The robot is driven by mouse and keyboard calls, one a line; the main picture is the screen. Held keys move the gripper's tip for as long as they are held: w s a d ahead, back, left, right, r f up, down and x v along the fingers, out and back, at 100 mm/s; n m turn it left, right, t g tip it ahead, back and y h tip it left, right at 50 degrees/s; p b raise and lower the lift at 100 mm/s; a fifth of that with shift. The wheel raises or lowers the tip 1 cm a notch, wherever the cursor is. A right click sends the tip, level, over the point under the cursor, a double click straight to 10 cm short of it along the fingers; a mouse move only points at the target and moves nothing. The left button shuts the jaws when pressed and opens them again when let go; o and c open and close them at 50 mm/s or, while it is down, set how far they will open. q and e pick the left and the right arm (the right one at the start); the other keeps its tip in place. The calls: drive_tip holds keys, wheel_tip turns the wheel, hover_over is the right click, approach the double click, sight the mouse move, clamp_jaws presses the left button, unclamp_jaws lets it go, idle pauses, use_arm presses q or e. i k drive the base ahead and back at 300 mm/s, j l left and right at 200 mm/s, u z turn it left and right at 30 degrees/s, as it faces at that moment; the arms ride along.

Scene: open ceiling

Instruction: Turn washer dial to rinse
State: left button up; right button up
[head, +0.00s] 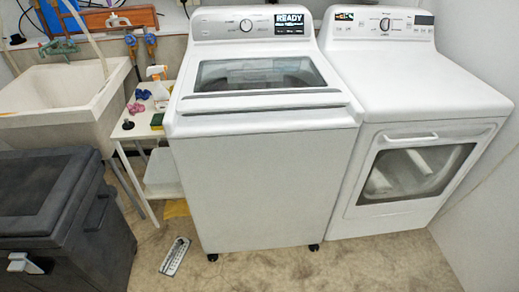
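The washer (265,180) is a white top-loader in the middle of the head view, with its glass lid closed. Its round silver dial (246,25) sits on the raised back panel, left of a dark display (289,24) that reads "READY". The dial's pointer and the small labels around it are too small to read. Neither of my grippers shows in the head view, and nothing touches the dial.
A white dryer (420,100) with its own dial (385,24) stands right of the washer. Left are a small white table (142,131) with bottles and cloths, a utility sink (75,95) and a dark chest (50,200). A thermometer-like strip (175,257) lies on the floor.

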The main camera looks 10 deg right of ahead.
sight(245, 25)
drive_tip(key=i+j+z, duration=0.15)
drive_tip(key=z, duration=0.2)
drive_tip(key=i+j+z, duration=0.3)
